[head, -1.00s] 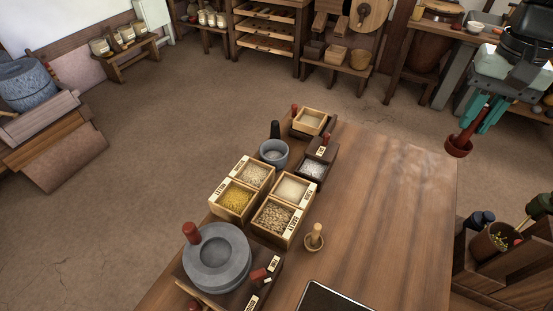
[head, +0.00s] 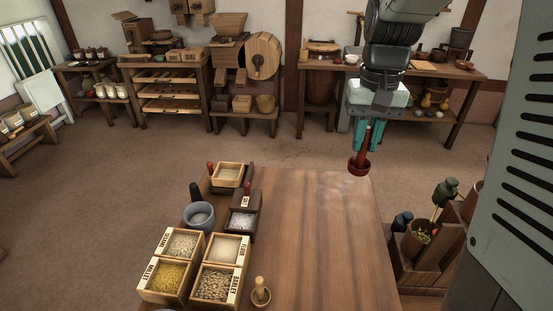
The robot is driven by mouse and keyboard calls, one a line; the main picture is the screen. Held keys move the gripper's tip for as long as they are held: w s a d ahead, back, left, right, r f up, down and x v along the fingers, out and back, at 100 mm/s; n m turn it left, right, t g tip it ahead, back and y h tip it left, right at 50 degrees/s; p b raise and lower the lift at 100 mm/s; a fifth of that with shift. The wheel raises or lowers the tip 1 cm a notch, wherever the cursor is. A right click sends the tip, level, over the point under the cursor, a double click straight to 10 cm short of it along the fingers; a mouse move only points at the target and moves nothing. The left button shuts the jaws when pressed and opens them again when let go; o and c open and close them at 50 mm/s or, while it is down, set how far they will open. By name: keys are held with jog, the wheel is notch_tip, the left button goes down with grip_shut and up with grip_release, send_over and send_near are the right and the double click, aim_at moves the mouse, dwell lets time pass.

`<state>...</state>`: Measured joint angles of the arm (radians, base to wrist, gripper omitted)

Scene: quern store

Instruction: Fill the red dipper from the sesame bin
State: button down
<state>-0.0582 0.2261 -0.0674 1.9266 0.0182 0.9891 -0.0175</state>
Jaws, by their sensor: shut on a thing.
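My gripper (head: 369,136), with teal fingers, is shut on the upright handle of the red dipper (head: 359,166) in the head view. The dipper's cup hangs below the fingers and shows against the far right corner of the table; the inside of the cup is too small to make out. The bin of pale seeds (head: 183,244), whose small label seems to read sesame, stands at the back left of a group of square wooden bins. My gripper is well to the right of it and apart from it.
The yellow-grain bin (head: 167,276), the pale flour-like bin (head: 228,247) and the barley bin (head: 215,285) adjoin it. The table's right half (head: 320,235) is clear.

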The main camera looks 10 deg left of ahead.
jog(key=w+a+f+n, duration=0.15)
jog(key=a+f, duration=0.35)
jog(key=a, duration=0.6)
jog(key=w+a+f+n, duration=0.15)
jog(key=a+f, duration=0.25)
jog(key=a, duration=0.7)
jog(key=s+a+f+n, duration=0.2)
jog(key=s+a+f, duration=0.3)
jog(key=a, duration=0.5)
jog(key=s+a+f+n, duration=0.1)
jog(key=s+a+f, duration=0.45)
jog(key=a, duration=0.35)
jog(key=shift+w+a+f, duration=0.1)
jog(key=shift+w+f, duration=0.05)
jog(key=shift+f, duration=1.9)
jog(key=shift+w+a+f, duration=0.1)
jog(key=shift+w+f, duration=0.05)
jog(key=shift+f, duration=1.85)
notch_tip(320, 180, up, 8)
